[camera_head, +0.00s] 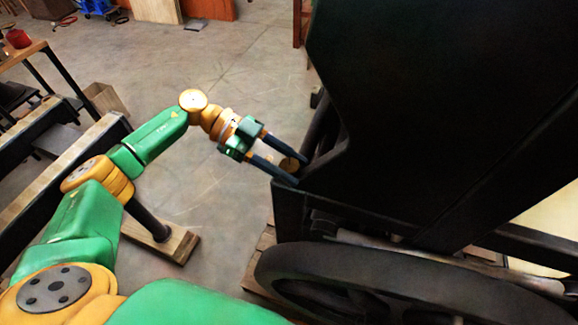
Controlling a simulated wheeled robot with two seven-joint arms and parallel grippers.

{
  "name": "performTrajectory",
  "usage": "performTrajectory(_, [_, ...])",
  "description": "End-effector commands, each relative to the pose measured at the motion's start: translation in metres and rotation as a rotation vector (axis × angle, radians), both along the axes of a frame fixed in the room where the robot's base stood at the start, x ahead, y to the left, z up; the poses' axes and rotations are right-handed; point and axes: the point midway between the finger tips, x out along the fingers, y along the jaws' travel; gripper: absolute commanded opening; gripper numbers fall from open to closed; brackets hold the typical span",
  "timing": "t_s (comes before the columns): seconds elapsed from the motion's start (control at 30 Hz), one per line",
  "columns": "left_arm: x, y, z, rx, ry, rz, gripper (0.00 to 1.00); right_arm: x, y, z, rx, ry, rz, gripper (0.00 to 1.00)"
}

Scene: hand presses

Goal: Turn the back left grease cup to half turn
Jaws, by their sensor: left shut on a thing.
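The back left grease cup (289,164) shows as a small round brass-coloured piece at the left edge of the large black press (430,110). My left gripper (297,170) reaches in from the left, its two dark fingers on either side of the cup. It is shut on the cup. The fingers and the press frame hide part of the cup, and any mark of its turn is too small to read. My right gripper is not in view.
A big dark wheel (330,285) stands low at the front of the press. A dark frame with wooden feet (165,243) is at the left, and a wooden table (25,52) with a red item is behind it.

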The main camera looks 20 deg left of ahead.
Motion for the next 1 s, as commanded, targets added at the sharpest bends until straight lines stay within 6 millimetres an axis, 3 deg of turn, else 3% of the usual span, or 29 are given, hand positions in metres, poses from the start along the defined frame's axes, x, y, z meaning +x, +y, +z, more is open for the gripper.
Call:
performTrajectory(0.27, [0.0,0.0,0.001,0.0,-0.002,-0.012,0.0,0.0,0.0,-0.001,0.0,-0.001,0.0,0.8])
performTrajectory(0.3, [0.0,0.0,0.001,0.0,-0.002,-0.012,0.58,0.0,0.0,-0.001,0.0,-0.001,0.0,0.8])
performTrajectory(0.4, [0.0,0.0,0.001,0.0,-0.001,-0.011,0.8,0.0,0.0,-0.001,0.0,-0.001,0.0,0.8])
performTrajectory(0.7, [0.0,0.003,0.0,0.001,0.0,-0.01,0.8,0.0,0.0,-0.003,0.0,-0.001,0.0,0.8])
performTrajectory(1.0, [0.006,0.056,0.02,0.001,-0.003,-0.008,0.8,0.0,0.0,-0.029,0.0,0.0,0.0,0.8])
